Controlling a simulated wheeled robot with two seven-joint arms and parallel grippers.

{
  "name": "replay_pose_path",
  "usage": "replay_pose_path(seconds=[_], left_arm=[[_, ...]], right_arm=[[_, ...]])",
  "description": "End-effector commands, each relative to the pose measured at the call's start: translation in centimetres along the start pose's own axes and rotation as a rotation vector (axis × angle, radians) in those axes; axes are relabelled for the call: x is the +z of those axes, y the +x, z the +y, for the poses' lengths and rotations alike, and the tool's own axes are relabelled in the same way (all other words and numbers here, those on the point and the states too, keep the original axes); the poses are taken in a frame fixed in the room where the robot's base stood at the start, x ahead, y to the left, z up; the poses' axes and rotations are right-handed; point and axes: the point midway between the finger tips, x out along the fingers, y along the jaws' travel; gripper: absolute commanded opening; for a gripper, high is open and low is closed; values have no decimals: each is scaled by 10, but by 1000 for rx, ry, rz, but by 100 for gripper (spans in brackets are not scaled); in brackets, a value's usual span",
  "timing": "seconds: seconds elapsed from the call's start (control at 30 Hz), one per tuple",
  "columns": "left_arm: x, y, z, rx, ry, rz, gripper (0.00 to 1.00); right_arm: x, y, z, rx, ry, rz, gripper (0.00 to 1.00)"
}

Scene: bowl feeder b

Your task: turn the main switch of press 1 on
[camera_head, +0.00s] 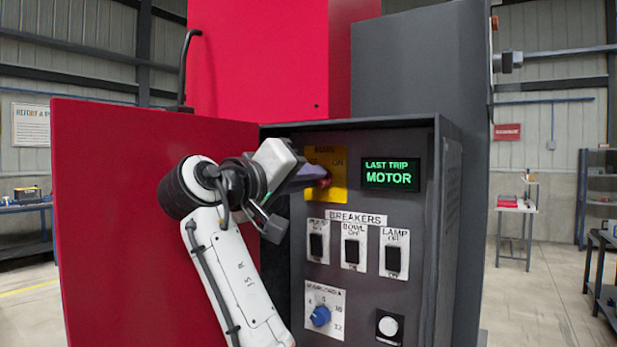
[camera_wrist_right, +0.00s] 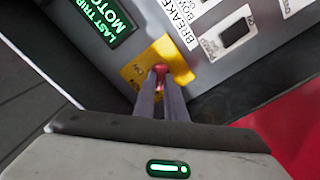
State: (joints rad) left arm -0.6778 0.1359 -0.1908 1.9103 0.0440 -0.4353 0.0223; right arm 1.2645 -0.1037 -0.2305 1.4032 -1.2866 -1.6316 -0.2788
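The main switch is a red handle (camera_head: 326,182) on a yellow plate (camera_head: 342,166) at the top left of the press's control panel. "ON" is readable at the plate's upper right; the rest of the lettering is partly hidden. My right gripper (camera_head: 318,174) reaches the switch from the left, and its fingers cover part of the plate. In the right wrist view the two fingers (camera_wrist_right: 161,92) are close together with the red handle (camera_wrist_right: 160,72) pinched between their tips. The yellow plate (camera_wrist_right: 181,62) lies behind it. The handle's exact angle is hard to tell. My left gripper is out of view.
A green-lit display (camera_head: 390,173) reads "LAST TRIP MOTOR". Below are several black breaker switches (camera_head: 352,252), a blue dial (camera_head: 320,316) and a white button (camera_head: 388,326). The open red cabinet door (camera_head: 110,220) stands to the left, behind my right arm.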

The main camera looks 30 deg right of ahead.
Motion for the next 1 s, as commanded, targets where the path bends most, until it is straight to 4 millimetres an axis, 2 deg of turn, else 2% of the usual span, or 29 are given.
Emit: replay_pose_path(seconds=[0.47, 0.67, 1.0], left_arm=[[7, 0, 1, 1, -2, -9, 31], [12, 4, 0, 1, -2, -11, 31], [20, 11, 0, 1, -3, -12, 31]], right_arm=[[0, -1, -1, -3, 54, 1, 0], [1, -1, -1, -3, 177, 1, 0], [1, -1, 1, -3, 491, 1, 0]])
